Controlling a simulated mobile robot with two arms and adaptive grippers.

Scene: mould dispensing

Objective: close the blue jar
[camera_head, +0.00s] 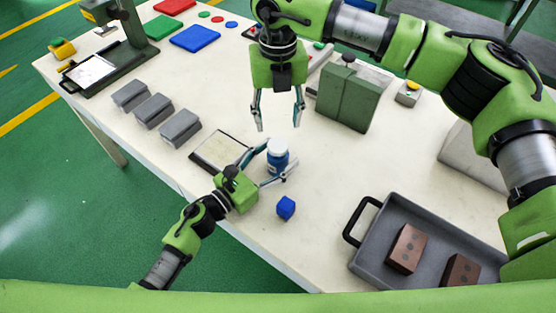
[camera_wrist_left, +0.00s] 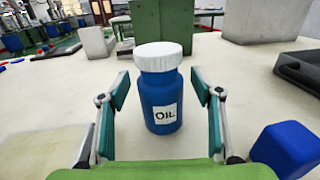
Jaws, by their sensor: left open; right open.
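The blue jar (camera_head: 277,162) stands upright on the table, with a white lid (camera_head: 277,146) on top. In the left wrist view the blue jar (camera_wrist_left: 161,100) carries an "OIL" label, and its white lid (camera_wrist_left: 158,56) sits on the neck. Whether the lid is screwed tight I cannot tell. My left gripper (camera_head: 279,164) is open, its fingers on either side of the jar; in the left wrist view both fingers (camera_wrist_left: 162,92) stand apart from it. My right gripper (camera_head: 279,112) is open and empty, pointing down above and behind the jar.
A blue cube (camera_head: 286,208) lies just right of my left gripper. A flat tray (camera_head: 221,151) lies left of the jar. Grey blocks (camera_head: 154,110) stand further left. A green box (camera_head: 346,97) stands behind right. A grey tray (camera_head: 372,262) with brown bricks (camera_head: 406,249) is at front right.

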